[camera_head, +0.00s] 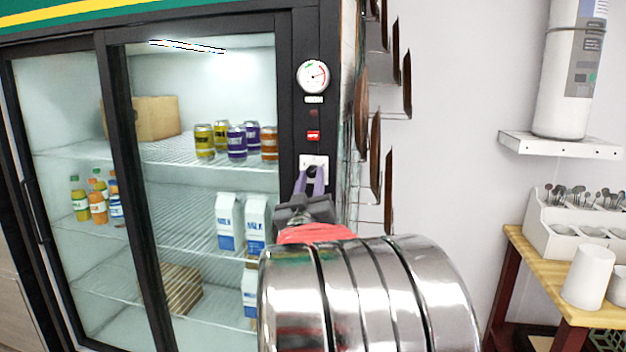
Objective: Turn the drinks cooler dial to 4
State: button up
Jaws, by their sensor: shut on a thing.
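The drinks cooler (292,60) is a black-framed cabinet with glass doors on the left. On its right frame post, a white plate (314,160) sits below a round gauge and small red label. My gripper (310,178) reaches up to this plate, with its two purple-grey fingers closed on the dial there. The dial is mostly hidden by the fingers, and its numbers and pointer cannot be read. My shiny metal arm covers the lower part of the post.
The round gauge (313,77) with a red needle is above the plate. Brown boards (375,155) hang close right of the cooler. Cans (237,142), milk cartons (230,222) and bottles (97,208) stand inside. A wooden table (545,275) with a cutlery holder (575,215) is at right.

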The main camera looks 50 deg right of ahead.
jog(key=shift+w+a+f+m+g+h, duration=0.15)
jog(key=shift+m+g, duration=0.2)
jog(key=shift+m, duration=0.4)
jog(key=shift+w+d+f+m+g+h, duration=0.1)
jog(key=shift+m+g+h, duration=0.15)
jog(key=shift+m, duration=0.55)
jog(key=shift+w+a+f+m+g+h, duration=0.1)
jog(key=shift+m+g, duration=0.3)
jog(key=shift+m, duration=0.35)
jog(key=o, duration=1)
jog(key=shift+s+r, duration=0.1)
jog(key=shift+r, duration=0.1)
jog(key=v, duration=1.3)
jog(key=shift+a+f, duration=0.3)
jog(key=shift+m, duration=0.3)
